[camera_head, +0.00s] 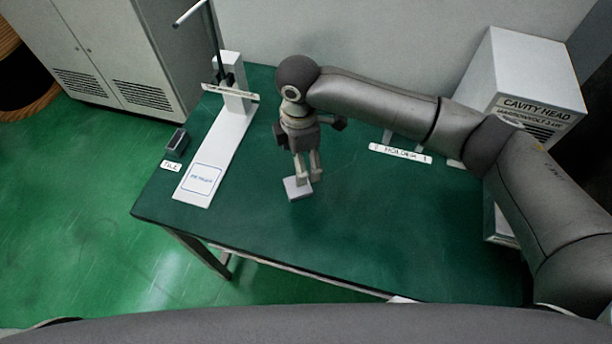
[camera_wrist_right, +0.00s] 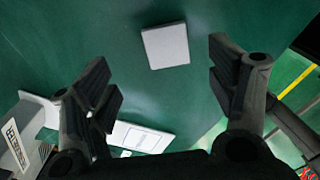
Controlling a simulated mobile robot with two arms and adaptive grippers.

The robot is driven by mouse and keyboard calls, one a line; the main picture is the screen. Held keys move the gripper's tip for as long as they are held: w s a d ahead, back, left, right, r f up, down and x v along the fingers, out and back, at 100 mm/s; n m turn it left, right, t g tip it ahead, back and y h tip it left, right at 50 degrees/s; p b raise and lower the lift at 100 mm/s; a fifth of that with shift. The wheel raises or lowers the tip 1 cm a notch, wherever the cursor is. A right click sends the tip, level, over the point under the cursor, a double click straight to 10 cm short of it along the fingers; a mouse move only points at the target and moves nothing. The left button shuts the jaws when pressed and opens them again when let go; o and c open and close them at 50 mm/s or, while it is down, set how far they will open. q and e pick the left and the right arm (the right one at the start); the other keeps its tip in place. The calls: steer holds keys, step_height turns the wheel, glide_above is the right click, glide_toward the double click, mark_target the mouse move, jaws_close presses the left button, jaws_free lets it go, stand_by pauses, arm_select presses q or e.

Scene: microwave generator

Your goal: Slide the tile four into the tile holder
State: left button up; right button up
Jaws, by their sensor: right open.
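A flat pale square tile (camera_head: 297,188) lies on the green table, just below and left of my right fingertips in the head view. My right gripper (camera_head: 309,175) points down over it, its fingers apart. In the right wrist view the tile (camera_wrist_right: 166,45) lies ahead, between the lines of the open fingers (camera_wrist_right: 160,68), with gaps on both sides. No number is readable on it. A white label reading "HOLDER" (camera_head: 400,153) lies at the back right; pale parts behind it are partly hidden by my right arm. My left gripper is out of view.
A white stand (camera_head: 222,140) with a post and a printed square runs along the table's left side. A small dark holder-like block (camera_head: 177,140) and a "TILE" label (camera_head: 171,166) sit beside it. A "CAVITY HEAD" box (camera_head: 528,75) stands back right. The table's front middle is clear.

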steer(key=f, duration=0.2)
steer(key=s+a+f, duration=0.1)
steer(key=shift+f+p, duration=0.25)
steer(key=shift+p, duration=0.1)
step_height(320, 180, down, 4)
steer(key=shift+s+f+p, duration=0.1)
steer(key=shift+f+p, duration=0.15)
steer(key=shift+p, duration=0.6)
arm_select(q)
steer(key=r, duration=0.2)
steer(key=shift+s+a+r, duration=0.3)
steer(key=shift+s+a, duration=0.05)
arm_select(e)
steer(key=shift+f, duration=0.35)
steer(key=shift+c, duration=0.3)
steer(key=c, duration=1.1)
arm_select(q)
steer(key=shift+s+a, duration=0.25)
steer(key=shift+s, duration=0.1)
arm_select(e)
steer(key=shift+c, duration=0.2)
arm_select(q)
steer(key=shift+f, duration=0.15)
arm_select(e)
steer(key=shift+r, duration=0.2)
